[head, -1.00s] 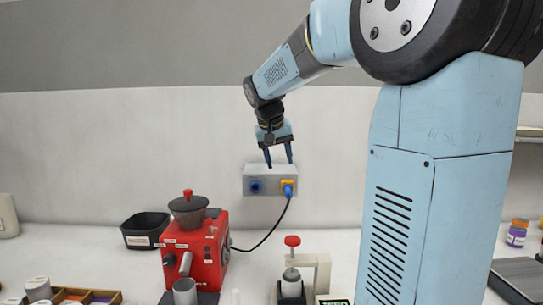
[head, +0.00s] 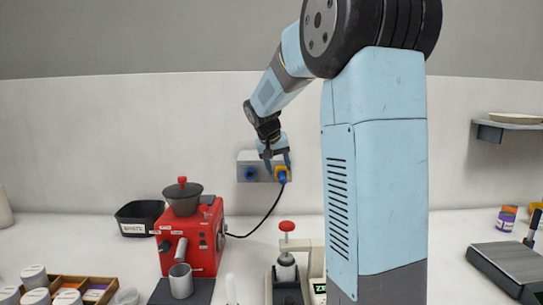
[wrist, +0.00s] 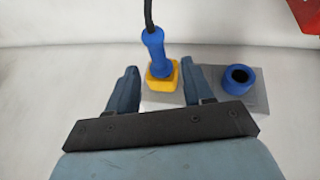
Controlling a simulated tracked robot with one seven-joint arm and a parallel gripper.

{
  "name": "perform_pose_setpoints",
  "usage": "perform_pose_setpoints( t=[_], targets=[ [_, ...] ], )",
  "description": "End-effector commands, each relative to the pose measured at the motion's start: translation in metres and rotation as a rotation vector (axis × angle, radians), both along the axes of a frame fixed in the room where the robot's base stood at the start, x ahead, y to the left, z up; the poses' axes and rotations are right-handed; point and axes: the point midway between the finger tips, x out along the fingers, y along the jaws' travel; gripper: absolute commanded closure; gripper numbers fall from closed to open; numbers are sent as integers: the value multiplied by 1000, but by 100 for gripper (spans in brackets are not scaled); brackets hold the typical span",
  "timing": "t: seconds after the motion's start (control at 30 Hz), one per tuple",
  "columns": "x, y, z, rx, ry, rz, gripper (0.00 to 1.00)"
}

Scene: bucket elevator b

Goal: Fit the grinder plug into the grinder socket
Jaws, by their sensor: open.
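The blue grinder plug (wrist: 157,52) has a black cord at its end and sits at the yellow square socket (wrist: 162,84) on the grey wall box (head: 262,157). In the head view the plug (head: 282,177) is at the box's right side, below my gripper. How deep it sits is hard to tell. My gripper (head: 275,163) is open in front of the box. In the wrist view my gripper's fingers (wrist: 160,78) stand on either side of the plug, with gaps visible. A round blue socket (wrist: 239,77) beside the right finger is empty.
The red grinder (head: 190,240) stands on the counter, its cord running up to the plug. A black bin (head: 139,218) is behind it. A press with a red knob (head: 286,226) stands below the box. My arm covers the right middle of the head view.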

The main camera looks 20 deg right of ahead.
Motion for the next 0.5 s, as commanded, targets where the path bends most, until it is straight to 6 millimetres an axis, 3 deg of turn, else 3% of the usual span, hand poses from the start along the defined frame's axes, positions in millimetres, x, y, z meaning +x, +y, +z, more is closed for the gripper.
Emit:
perform_pose_setpoints(
  t=[0.2, 0.5],
  targets=[
    [7, -10, -25, -1, 2, 0, 49],
    [10, -15, -36, -1, -1, 1, 49]
  ],
)
